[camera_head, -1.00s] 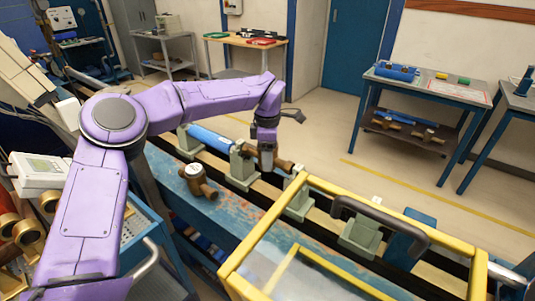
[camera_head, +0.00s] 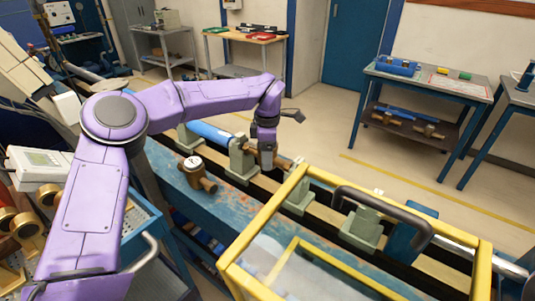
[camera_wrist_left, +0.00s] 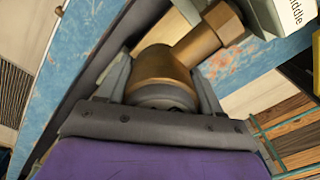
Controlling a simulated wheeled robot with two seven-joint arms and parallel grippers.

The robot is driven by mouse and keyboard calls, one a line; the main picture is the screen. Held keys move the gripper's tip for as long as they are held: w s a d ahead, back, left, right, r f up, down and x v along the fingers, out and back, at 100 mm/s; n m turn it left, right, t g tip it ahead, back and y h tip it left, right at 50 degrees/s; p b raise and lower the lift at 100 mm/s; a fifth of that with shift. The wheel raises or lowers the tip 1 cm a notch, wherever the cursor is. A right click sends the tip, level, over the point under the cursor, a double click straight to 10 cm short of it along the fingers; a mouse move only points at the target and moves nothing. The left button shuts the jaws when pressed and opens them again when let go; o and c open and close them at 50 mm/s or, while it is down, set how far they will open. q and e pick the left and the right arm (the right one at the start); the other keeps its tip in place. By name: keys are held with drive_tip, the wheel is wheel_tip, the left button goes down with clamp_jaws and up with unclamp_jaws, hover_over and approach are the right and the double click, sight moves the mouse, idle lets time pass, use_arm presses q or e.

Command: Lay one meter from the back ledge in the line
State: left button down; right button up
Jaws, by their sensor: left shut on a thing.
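My left gripper (camera_head: 267,158) is shut on a brown-bronze meter (camera_head: 285,163), which is mostly hidden by the gripper in the head view. The left wrist view shows its round body (camera_wrist_left: 165,72) between the fingers and a pipe end pointing up right. It is at the line, between a grey-green support (camera_head: 241,160) on the left and another support (camera_head: 299,192) on the right; I cannot tell if it rests on them. Another meter (camera_head: 197,174) with a white dial stands on the blue ledge (camera_head: 230,212). My right gripper is out of view.
A yellow-framed guard (camera_head: 262,222) with a dark handle (camera_head: 380,208) stands close on the right. A blue pipe (camera_head: 210,134) lies in the line at the left. A further support (camera_head: 361,230) stands to the right. Tables stand across the open floor.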

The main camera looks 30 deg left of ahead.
use_arm(q)
drive_tip(key=shift+f, duration=0.25)
idle(0.3)
drive_tip(key=shift+c, duration=0.8)
unclamp_jaws()
drive_tip(key=shift+o, duration=0.3)
wheel_tip(320, 180, up, 10)
drive_tip(key=p, duration=1)
drive_tip(key=shift+f, duration=0.1)
